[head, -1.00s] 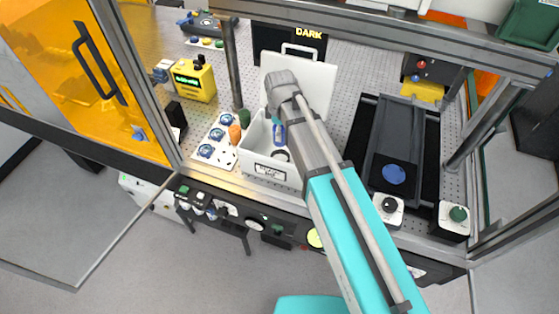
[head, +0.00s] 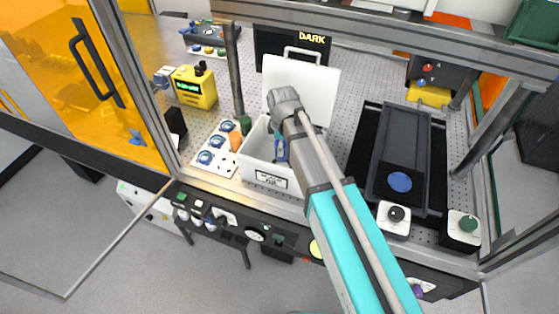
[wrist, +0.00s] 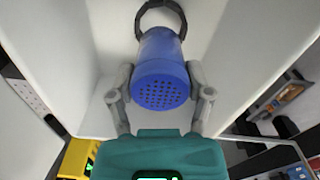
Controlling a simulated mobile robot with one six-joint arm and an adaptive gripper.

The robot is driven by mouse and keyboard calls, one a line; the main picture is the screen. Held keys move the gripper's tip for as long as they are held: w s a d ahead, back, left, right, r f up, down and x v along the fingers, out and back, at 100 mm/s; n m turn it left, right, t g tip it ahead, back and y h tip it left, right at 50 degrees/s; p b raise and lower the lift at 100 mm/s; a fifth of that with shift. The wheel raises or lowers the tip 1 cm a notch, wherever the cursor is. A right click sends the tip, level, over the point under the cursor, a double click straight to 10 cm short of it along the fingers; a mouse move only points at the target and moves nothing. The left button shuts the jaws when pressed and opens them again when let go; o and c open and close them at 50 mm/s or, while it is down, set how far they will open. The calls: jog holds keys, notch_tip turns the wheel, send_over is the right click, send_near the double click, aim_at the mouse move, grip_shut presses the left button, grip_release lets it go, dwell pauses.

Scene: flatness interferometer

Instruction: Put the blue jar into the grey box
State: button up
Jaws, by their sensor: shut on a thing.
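The blue jar (wrist: 160,75) is in my gripper, its perforated round end facing the wrist camera. My gripper (wrist: 161,88) is shut on it, one finger on each side. In the head view the blue jar (head: 281,150) hangs over or within the opening of the grey box (head: 268,179), a pale bin with a label on its front. My gripper (head: 279,139) there is partly hidden by my arm. Pale walls surround the jar in the wrist view. I cannot tell if the jar touches the box floor.
The box's raised white lid (head: 312,88) stands behind the opening. A white socket plate (head: 216,150) with blue-and-white, orange and green items is on the left. A yellow meter (head: 195,88) stands farther left. A dark rail unit (head: 401,160) lies right. A frame post (head: 234,70) rises nearby.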

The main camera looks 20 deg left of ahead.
jog(key=shift+f+b, duration=0.55)
jog(key=shift+f, duration=0.35)
jog(key=shift+f+b, duration=1.85)
jog(key=shift+f, duration=0.05)
jog(key=shift+f, duration=0.2)
jog(key=o, duration=1.3)
jog(key=shift+r, duration=0.1)
jog(key=shift+c, duration=0.2)
jog(key=shift+r, duration=0.1)
notch_tip(320, 180, up, 12)
jog(key=p, duration=1.2)
